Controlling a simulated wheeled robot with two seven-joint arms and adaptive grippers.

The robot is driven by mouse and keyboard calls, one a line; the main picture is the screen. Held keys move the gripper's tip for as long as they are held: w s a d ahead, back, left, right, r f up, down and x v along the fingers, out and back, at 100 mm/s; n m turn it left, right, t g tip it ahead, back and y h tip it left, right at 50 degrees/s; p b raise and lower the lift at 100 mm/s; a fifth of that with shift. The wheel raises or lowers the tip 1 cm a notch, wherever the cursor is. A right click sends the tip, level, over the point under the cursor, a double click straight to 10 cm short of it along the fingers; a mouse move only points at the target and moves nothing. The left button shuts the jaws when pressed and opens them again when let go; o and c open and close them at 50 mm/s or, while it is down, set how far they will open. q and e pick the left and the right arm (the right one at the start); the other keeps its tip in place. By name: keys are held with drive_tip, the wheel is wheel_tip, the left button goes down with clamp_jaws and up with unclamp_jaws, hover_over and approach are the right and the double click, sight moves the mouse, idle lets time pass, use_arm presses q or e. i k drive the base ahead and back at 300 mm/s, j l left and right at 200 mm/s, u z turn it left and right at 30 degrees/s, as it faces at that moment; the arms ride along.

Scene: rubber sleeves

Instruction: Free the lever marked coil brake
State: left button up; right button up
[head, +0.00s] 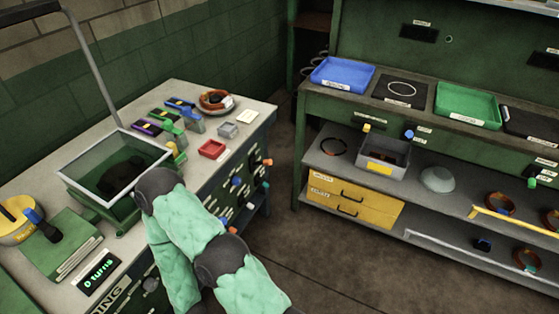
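Several small levers or clamps with coloured tops stand along the bench: a yellow one (175,150), a green one (170,130) and a blue one (191,117). A black handle with a blue part (42,224) stands on a green block at the left. I cannot read a coil brake label on any of them. An arm of mine in mint-green sleeves rises from the bottom middle to the framed box. No gripper fingers show clearly; the arm hides what is behind its dark end joint.
A green-framed box with a clear top (118,165) holds a dark shape. A display (97,273) reads 0 turns. Coloured knobs (237,182) line the bench side. Shelves (440,205) stand right, beyond open floor.

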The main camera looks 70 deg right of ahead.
sight(267, 162)
drive_tip(key=z, duration=2.2)
